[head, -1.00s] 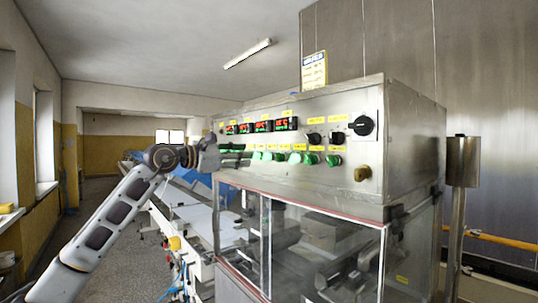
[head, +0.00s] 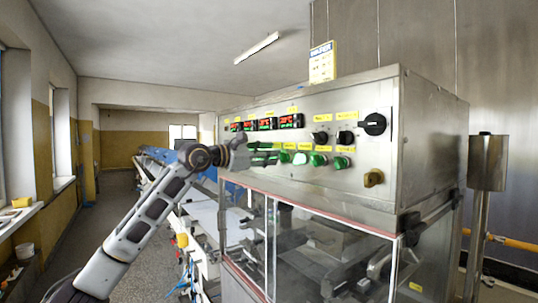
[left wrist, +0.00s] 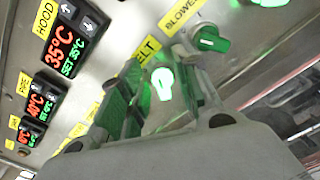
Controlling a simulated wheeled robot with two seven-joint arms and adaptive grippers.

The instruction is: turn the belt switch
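The belt switch (left wrist: 162,84) is a lit, whitish-green knob below a yellow label reading "ELT", partly cut off by my gripper. My left gripper (left wrist: 160,92) is open, with one finger on each side of this knob. I see gaps between the fingers and the knob; how deep the fingertips reach is hard to tell. In the head view, my left gripper (head: 264,154) is at the left end of the lower row of green switches on the steel control panel (head: 375,152). Its fingers cover part of that row. My right gripper is not in view.
The blower switch (left wrist: 211,41), a dark green knob, sits close beside the right finger. Red-and-green displays (head: 290,121) are above the row. Black knobs (head: 345,138) and a brass-coloured knob (head: 373,178) are farther right. A glazed housing (head: 310,250) is below the panel.

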